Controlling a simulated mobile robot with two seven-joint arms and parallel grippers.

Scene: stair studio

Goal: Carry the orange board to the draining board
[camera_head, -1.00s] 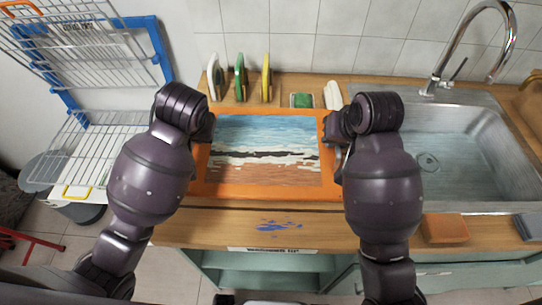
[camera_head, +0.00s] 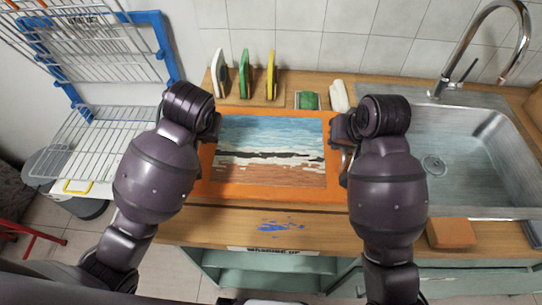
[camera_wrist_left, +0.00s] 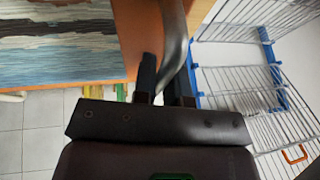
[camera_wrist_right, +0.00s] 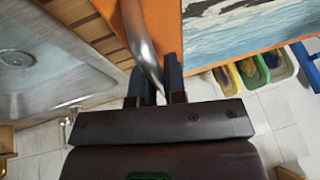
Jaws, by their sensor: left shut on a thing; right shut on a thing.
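The orange board (camera_head: 262,192) has an orange frame around a painted seascape and lies level over the wooden counter in front of me. My left gripper (camera_wrist_left: 163,82) is shut on a curved metal handle (camera_wrist_left: 174,38) at the board's left side. My right gripper (camera_wrist_right: 158,82) is shut on a matching handle (camera_wrist_right: 138,38) at its right side. I cannot tell how far the board is above the counter. A grooved wooden strip (camera_wrist_right: 88,28), possibly the draining board, shows between board and sink in the right wrist view.
A metal sink (camera_head: 470,160) with a tall tap (camera_head: 515,45) lies to the right. An orange block (camera_head: 450,233) sits at the counter's front edge. Upright small boards (camera_head: 244,75) and a green sponge (camera_head: 308,100) stand behind the board. A wire rack (camera_head: 105,135) is at left.

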